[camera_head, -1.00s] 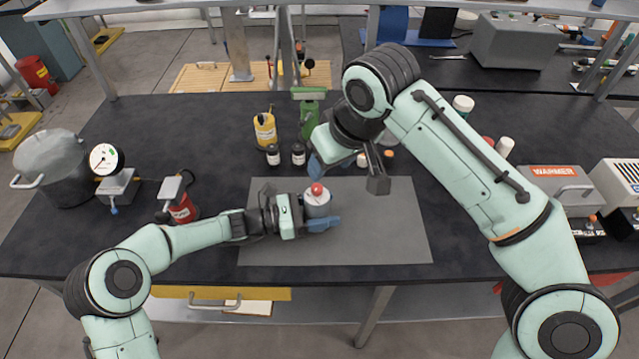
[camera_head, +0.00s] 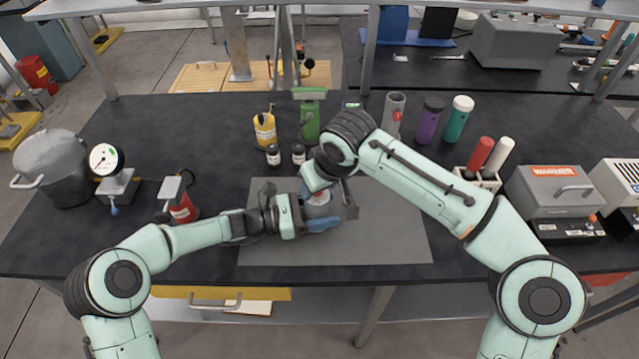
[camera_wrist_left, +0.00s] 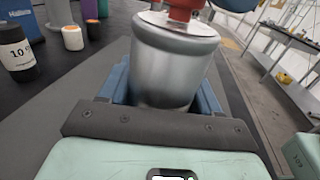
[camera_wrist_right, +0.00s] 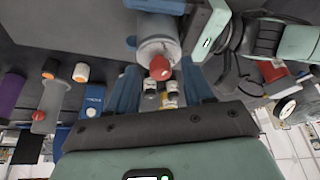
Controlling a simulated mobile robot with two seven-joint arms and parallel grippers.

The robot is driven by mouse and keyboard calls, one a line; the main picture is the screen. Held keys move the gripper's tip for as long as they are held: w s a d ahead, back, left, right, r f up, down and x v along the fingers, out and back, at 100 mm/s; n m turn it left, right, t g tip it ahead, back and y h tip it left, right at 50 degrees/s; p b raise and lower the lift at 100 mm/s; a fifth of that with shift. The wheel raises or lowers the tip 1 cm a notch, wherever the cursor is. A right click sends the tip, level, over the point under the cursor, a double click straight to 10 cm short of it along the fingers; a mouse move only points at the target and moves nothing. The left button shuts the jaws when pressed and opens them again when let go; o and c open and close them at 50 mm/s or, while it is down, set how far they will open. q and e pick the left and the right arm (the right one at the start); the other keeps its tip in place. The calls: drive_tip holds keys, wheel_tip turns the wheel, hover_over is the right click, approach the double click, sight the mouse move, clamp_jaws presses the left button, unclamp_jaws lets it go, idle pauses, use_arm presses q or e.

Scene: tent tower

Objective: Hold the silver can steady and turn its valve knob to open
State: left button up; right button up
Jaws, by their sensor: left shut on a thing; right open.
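The silver can (camera_head: 318,209) stands on the grey mat (camera_head: 390,240), partly covered by my right gripper in the head view. It fills the middle of the left wrist view (camera_wrist_left: 172,65), with the red valve knob on its top. My left gripper (camera_head: 322,225) is shut around the can's body from the left; its blue fingers (camera_wrist_left: 165,95) lie on both sides. My right gripper (camera_head: 335,200) is above the can. In the right wrist view the red knob (camera_wrist_right: 160,68) shows just beyond and between the open blue fingers (camera_wrist_right: 165,90). Contact with the knob does not show.
Tubes and a warmer (camera_head: 550,188) are at the right. The mat's right part is clear.

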clamp_jaws()
drive_tip(key=shift+w+d+n+g+y, duration=0.1)
drive_tip(key=shift+n+g+y, duration=0.4)
drive_tip(key=shift+n, duration=1.1)
unclamp_jaws()
drive_tip(key=v, duration=1.2)
